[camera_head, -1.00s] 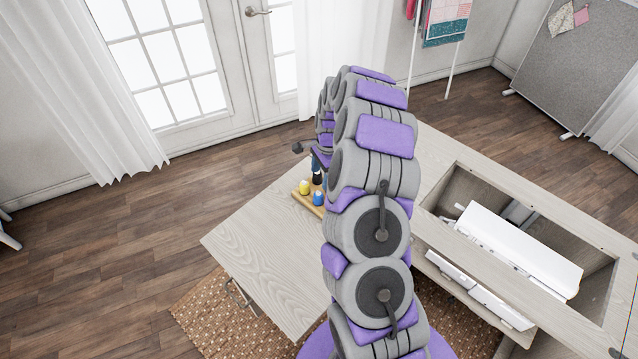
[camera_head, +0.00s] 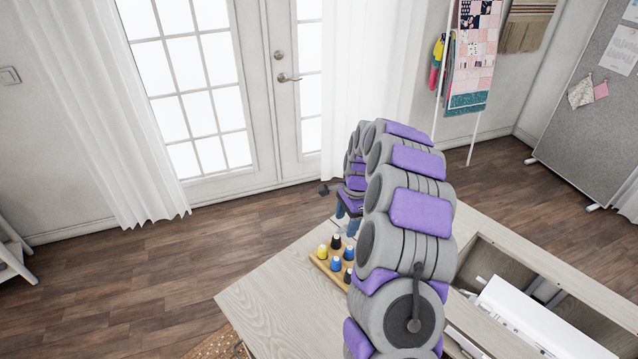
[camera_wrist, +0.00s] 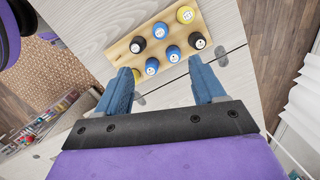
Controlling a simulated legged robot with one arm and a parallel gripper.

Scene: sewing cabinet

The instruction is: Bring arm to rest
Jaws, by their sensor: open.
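My arm (camera_head: 410,225) arches up and over in the head view, away from me. My gripper (camera_wrist: 160,74) has two blue fingers spread apart with nothing held between them. In the head view the gripper (camera_head: 348,206) is partly hidden behind the arm. It hangs above the far part of the cabinet leaf, close to the spool rack. In the wrist view the rack lies just beyond the fingertips, and I see no contact.
The wooden rack (camera_wrist: 119,50) holds several yellow, black and blue spools on the pale cabinet leaf (camera_head: 280,300). A white sewing machine (camera_head: 530,320) sits in the open well at right. Glass doors (camera_head: 205,95) stand behind.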

